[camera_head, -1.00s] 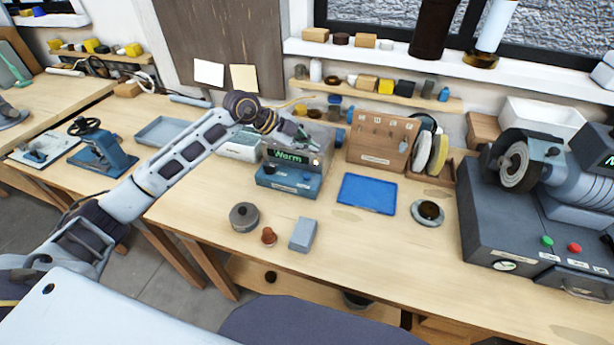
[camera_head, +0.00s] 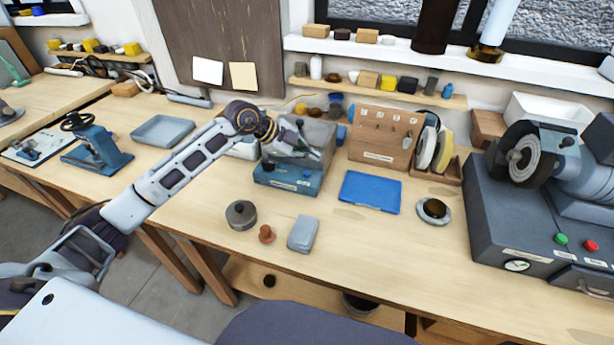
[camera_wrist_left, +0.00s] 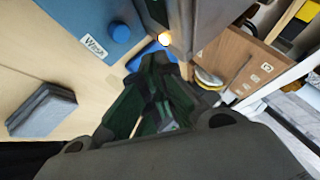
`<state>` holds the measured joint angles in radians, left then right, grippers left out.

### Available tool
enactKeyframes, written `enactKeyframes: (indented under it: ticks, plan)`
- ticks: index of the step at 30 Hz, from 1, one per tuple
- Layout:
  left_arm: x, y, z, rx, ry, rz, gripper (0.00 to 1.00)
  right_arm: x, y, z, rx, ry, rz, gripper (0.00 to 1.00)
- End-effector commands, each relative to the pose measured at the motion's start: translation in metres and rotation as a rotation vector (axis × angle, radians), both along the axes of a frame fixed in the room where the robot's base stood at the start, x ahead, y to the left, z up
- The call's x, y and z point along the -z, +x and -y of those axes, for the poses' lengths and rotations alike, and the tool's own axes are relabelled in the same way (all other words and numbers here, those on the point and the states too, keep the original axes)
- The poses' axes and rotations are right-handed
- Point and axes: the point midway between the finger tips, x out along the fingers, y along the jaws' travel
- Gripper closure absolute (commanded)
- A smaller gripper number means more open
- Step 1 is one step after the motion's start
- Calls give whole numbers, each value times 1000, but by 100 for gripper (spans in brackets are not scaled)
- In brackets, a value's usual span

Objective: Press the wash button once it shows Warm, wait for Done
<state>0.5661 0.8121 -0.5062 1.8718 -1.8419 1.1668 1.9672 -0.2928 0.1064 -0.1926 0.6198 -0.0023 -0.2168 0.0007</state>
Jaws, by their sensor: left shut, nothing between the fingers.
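The washing unit has a grey upper box (camera_head: 320,132) on a blue base (camera_head: 268,178), on the bench left of the blue mat. My left gripper (camera_head: 312,152) is shut and empty, in front of the grey box. It hides the display, so its present word cannot be read. In the left wrist view, the shut fingers (camera_wrist_left: 156,66) point toward the unit's lower front. The round blue button (camera_wrist_left: 121,33) stands on the blue base beside the "Wash" label (camera_wrist_left: 93,47). The fingertips appear apart from it. An orange light (camera_wrist_left: 194,43) glows on the grey box.
A wooden tool rack (camera_head: 383,138) stands right of the unit, with a blue mat (camera_head: 370,192) before it.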

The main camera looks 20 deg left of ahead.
Motion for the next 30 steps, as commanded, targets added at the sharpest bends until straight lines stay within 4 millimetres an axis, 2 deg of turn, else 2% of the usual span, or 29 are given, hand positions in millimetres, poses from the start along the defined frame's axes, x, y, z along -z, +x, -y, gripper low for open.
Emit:
enactKeyframes:
  ticks: [3,12,19,30]
  plan:
    - [9,0,0,0,0,0,100,8,5,4,0,-4,6,60]
    - [30,0,0,-1,1,-1,100,14,17,15,-3,-16,19,60]
    - [34,0,0,0,0,0,100,15,17,25,-5,-27,19,60]
    - [33,0,0,0,0,0,100,16,3,17,-2,-18,5,60]
